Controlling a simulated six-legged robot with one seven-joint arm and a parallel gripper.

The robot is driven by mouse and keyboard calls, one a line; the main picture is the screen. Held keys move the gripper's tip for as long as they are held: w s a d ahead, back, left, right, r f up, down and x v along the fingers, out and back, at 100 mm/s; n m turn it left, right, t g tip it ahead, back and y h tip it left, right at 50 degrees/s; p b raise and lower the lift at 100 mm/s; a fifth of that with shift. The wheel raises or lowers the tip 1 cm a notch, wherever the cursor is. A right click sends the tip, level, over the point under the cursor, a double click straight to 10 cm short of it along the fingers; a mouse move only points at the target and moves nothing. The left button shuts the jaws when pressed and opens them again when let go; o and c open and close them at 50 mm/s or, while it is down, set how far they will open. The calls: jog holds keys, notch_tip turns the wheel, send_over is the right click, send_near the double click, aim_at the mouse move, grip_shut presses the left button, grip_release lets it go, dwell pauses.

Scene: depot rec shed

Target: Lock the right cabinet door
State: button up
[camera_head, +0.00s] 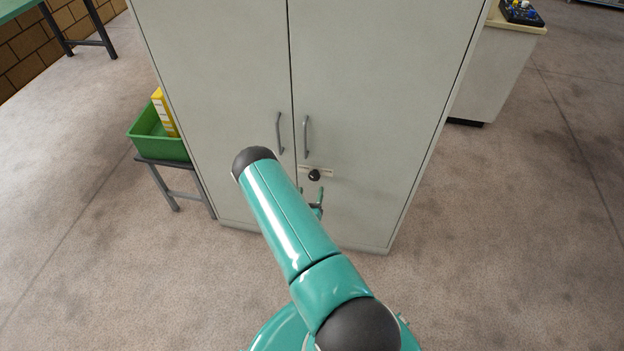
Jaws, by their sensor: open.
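The grey cabinet's right door (375,90) stands shut, level with the left door (220,70). A black round knob (314,175) sits on a pale plate (327,173) on the right door, below its grey handle (306,137). The way the knob is turned is too small to read. My gripper (311,190) shows partly beyond my teal arm. Its fingertips are apart and it holds nothing that I can see. In the picture the fingertips are just below the knob. I cannot tell how far they are from the door.
A green bin (160,148) with a yellow box (165,112) stands on a small dark stand left of the cabinet. A pale counter (490,75) is behind on the right. The carpeted floor (510,230) is clear at the right front.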

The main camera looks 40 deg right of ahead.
aim_at(314, 178)
jog(key=x, duration=0.7)
jog(key=shift+a, duration=0.1)
jog(key=shift+c, duration=0.4)
grip_shut()
